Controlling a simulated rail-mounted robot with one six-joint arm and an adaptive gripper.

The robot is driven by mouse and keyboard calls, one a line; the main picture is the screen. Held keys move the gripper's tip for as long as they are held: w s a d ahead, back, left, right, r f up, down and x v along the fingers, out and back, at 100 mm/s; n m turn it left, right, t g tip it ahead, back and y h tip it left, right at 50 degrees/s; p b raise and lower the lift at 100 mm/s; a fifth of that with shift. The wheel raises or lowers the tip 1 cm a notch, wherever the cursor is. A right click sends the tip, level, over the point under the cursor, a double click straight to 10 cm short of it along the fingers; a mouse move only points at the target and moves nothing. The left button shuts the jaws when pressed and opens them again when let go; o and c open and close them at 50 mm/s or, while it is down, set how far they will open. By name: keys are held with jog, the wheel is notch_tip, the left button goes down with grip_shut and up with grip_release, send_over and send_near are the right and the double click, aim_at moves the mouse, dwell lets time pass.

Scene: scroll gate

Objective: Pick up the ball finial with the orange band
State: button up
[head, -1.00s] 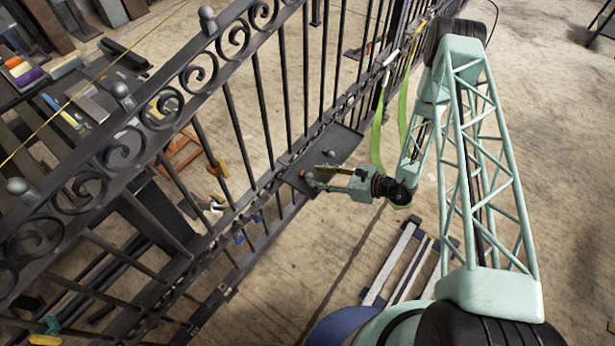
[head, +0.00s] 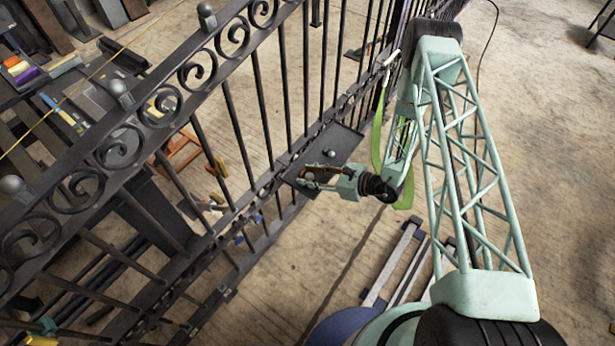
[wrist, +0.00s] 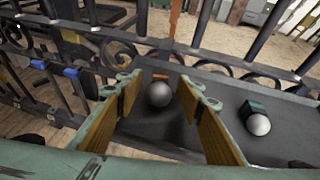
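The ball finial with the orange band (wrist: 160,94) is a grey ball with an orange piece behind it, on a dark tray (wrist: 222,95) in the wrist view. My gripper (wrist: 157,84) is open, with its wood-faced fingers on either side of this ball. Gaps show between the ball and both fingers. A second grey ball finial with a dark green band (wrist: 258,125) lies to the right, outside the fingers. In the head view my gripper (head: 308,179) is over the tray (head: 338,140) beside the gate, and the second finial (head: 331,154) shows beyond it.
The black iron gate (head: 235,110) with scrolls and bars runs close along the tray. Fixed ball finials (head: 207,10) top its rail. A tool-covered bench (head: 85,95) stands behind the gate. Green straps (head: 377,140) hang near my arm. Floor to the right is open.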

aim_at(308, 174)
jog(key=c, duration=1.1)
jog(key=shift+r, duration=0.1)
jog(key=shift+c, duration=0.2)
jog(key=shift+r+p, duration=0.45)
jog(key=shift+r, duration=1.2)
jog(key=s+d+r+p, duration=0.1)
jog(key=s+d+p, duration=0.1)
jog(key=s, duration=1.4)
jog(key=shift+d+r, duration=0.15)
jog(key=shift+r, duration=0.1)
jog(key=shift+w, duration=0.1)
